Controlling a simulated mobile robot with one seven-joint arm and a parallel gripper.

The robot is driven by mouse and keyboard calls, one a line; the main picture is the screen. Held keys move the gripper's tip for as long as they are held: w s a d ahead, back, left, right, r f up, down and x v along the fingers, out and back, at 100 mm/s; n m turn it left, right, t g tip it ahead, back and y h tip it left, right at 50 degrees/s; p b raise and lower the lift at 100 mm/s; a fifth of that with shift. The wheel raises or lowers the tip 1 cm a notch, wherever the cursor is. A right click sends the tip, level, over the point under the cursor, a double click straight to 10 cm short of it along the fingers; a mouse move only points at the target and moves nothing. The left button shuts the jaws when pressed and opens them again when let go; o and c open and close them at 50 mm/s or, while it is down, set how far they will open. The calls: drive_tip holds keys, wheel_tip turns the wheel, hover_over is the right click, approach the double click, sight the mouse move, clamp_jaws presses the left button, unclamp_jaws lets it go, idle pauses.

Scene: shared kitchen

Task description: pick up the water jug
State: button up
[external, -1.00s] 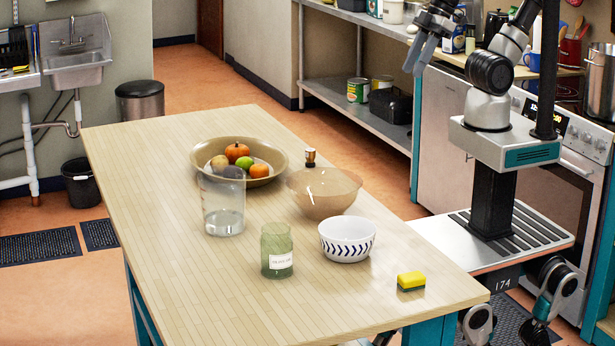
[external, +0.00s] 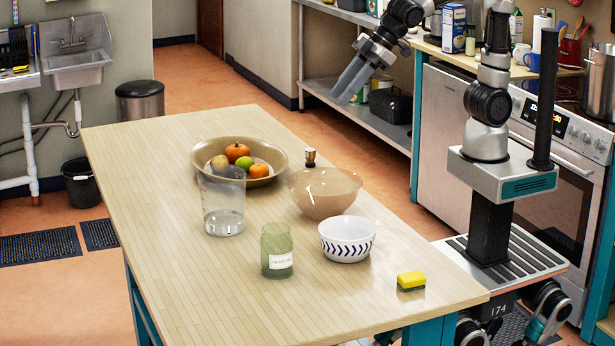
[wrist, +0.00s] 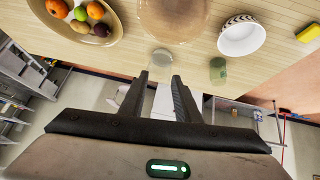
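The water jug (external: 223,210) is a clear cylinder with some water in it, standing upright on the wooden table (external: 180,290) left of centre in the external view. In the wrist view the jug (wrist: 161,58) shows small, beyond and between the fingertips. My gripper (external: 345,98) is raised in the air at the far right side of the table, well apart from the jug. In the wrist view my gripper (wrist: 159,78) has its two fingers spread, with nothing between them.
A fruit bowl (external: 274,151) stands behind the jug. A tan see-through bowl (external: 323,198), a pepper-mill-like item (external: 310,157), a green jar (external: 277,252), a patterned white bowl (external: 347,243) and a sponge (external: 411,281) stand to its right. The table's left front is clear.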

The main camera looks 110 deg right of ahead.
drive_tip(key=w+a+f+t+y+b, duration=0.1)
drive_tip(key=w+a+f+b, duration=0.25)
drive_tip(key=w+f, duration=0.45)
drive_tip(key=w+a+f+t+y+b, duration=0.15)
drive_tip(key=w+a+f, duration=0.3)
drive_tip(key=w, duration=0.55)
drive_tip(key=b, duration=0.2)
approach(241, 229)
drive_tip(key=w+a+r, duration=0.1)
drive_tip(key=w, duration=0.2)
drive_tip(key=shift+n+g+h, duration=0.3)
drive_tip(key=shift+g+h, duration=0.15)
drive_tip(key=shift+d+x, duration=0.15)
drive_tip(key=shift+x, duration=1.35)
drive_tip(key=shift+d+x, duration=0.15)
drive_tip(key=shift+x, duration=1.35)
drive_tip(key=shift+r, duration=0.15)
drive_tip(key=shift+c, duration=0.2)
clamp_jaws()
drive_tip(key=shift+w, duration=0.1)
